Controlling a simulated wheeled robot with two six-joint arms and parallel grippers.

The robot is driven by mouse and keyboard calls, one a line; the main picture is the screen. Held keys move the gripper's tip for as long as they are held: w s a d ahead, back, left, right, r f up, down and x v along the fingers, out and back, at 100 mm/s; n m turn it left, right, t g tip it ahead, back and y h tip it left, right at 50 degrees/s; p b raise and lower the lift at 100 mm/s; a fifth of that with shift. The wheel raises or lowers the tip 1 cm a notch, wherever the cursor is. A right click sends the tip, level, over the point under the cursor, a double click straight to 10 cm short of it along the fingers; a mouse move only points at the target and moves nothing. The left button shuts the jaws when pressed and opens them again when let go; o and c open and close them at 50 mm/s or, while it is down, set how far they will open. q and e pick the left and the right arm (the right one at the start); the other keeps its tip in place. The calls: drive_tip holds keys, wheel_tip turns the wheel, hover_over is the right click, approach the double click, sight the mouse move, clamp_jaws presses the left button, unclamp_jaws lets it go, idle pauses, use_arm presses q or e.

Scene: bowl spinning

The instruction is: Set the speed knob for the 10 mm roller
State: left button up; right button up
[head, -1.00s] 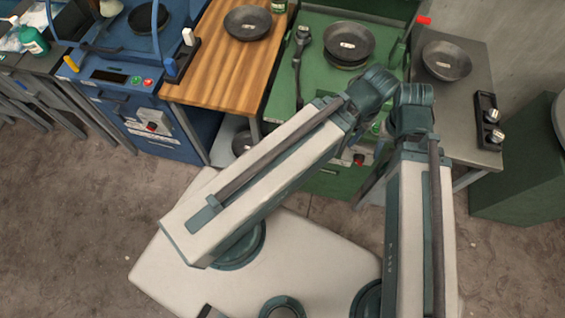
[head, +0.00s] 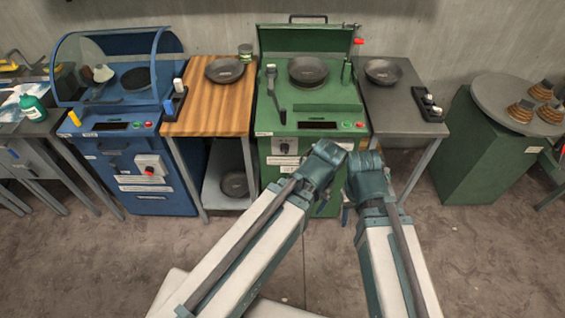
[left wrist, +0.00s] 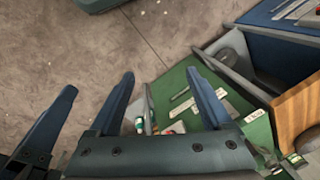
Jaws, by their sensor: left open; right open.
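The green machine (head: 309,120) stands ahead in the head view, with a dark bowl (head: 308,72) on top. A dark knob (head: 285,147) sits on its front panel, above white labels. My right gripper (head: 346,214) is mostly hidden behind its own wrist, low before the machine's front and apart from the knob. My left gripper is hidden behind its arm in the head view. In the left wrist view my left gripper (left wrist: 159,74) is open and empty, with the green panel (left wrist: 180,82) and its labels beyond the fingers. The knob cannot be made out there. Roller sizes are unreadable.
A blue machine (head: 125,128) with a clear guard and a wooden table (head: 207,112) stand to the left. A grey table (head: 396,110) with a bowl and a small black rack (head: 429,104) stands right. A round-topped green stand (head: 478,145) is farther right. The floor before them is clear.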

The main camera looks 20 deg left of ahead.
use_arm(q)
drive_tip(key=w+a+f+n+t+y+b, duration=0.1)
drive_tip(key=w+a+f+t+b, duration=0.3)
drive_tip(key=w+f+b, duration=0.4)
drive_tip(key=w+a+f+n+t+y+b, duration=0.1)
drive_tip(key=w+a+f+n+t+b, duration=0.2)
drive_tip(key=b, duration=1.9)
drive_tip(key=w+a+f+n+t+y+b, duration=0.1)
drive_tip(key=w+a+f+n+t+b, duration=0.1)
drive_tip(key=w+a+f+t+b, duration=0.4)
drive_tip(key=w+f+t+b, duration=0.4)
drive_tip(key=w+f+b, duration=0.3)
drive_tip(key=f+b, duration=0.1)
drive_tip(key=shift+w+a+f+b, duration=0.2)
drive_tip(key=shift+a+f+b, duration=0.2)
drive_tip(key=shift+b, duration=0.35)
drive_tip(key=shift+w+r, duration=0.1)
